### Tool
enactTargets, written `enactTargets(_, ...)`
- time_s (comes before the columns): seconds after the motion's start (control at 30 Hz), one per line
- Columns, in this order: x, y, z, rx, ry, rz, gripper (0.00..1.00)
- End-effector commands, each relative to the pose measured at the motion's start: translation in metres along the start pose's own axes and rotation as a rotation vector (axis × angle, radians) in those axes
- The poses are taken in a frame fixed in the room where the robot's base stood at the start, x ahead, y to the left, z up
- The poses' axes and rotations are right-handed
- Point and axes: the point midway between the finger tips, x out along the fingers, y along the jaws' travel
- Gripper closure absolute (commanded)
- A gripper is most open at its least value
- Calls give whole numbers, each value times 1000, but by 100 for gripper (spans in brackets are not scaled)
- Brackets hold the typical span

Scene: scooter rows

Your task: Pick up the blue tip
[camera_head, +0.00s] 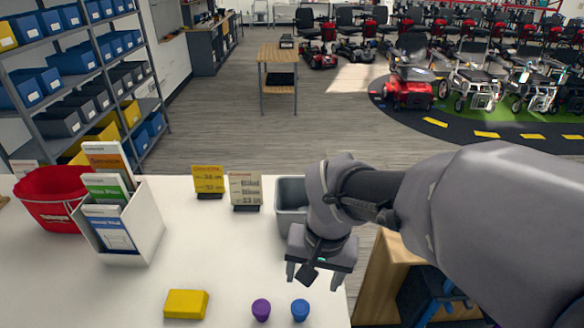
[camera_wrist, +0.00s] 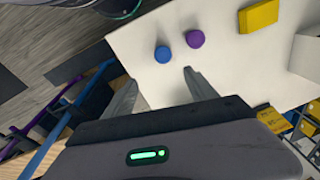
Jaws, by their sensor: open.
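The blue tip (camera_head: 300,310) is a small round-topped piece standing near the front right of the white table (camera_head: 225,260). A similar purple tip (camera_head: 261,310) stands just to its left. In the wrist view the blue tip (camera_wrist: 163,54) lies beyond my fingertips, with the purple tip (camera_wrist: 195,39) on its right. My gripper (camera_head: 311,284) is open and empty above the table's right side, apart from the blue tip and behind it in the head view. Its two fingers also show in the wrist view (camera_wrist: 160,78). Neither tip is hidden.
A yellow block (camera_head: 186,304) lies left of the tips. A grey bin (camera_head: 290,202), two small signs (camera_head: 245,190), a white brochure holder (camera_head: 138,232) and a red bucket (camera_head: 50,196) stand farther back. The table's right edge is close to the blue tip.

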Motion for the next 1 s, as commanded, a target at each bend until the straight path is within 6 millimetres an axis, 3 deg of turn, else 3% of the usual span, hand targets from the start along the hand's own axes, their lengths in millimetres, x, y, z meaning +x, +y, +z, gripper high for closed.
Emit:
enactTargets(0.03,-15,-9,-6,-17,-29,22,34)
enactTargets(0.07,-15,-13,-8,-26,-44,35,34)
enactTargets(0.27,0,-28,-15,-62,-98,89,34)
enactTargets(0.6,100,-18,-5,-62,-100,91,34)
enactTargets(0.83,130,-14,-2,-62,-98,89,34)
enactTargets(1.0,164,-9,5,-61,-99,89,34)
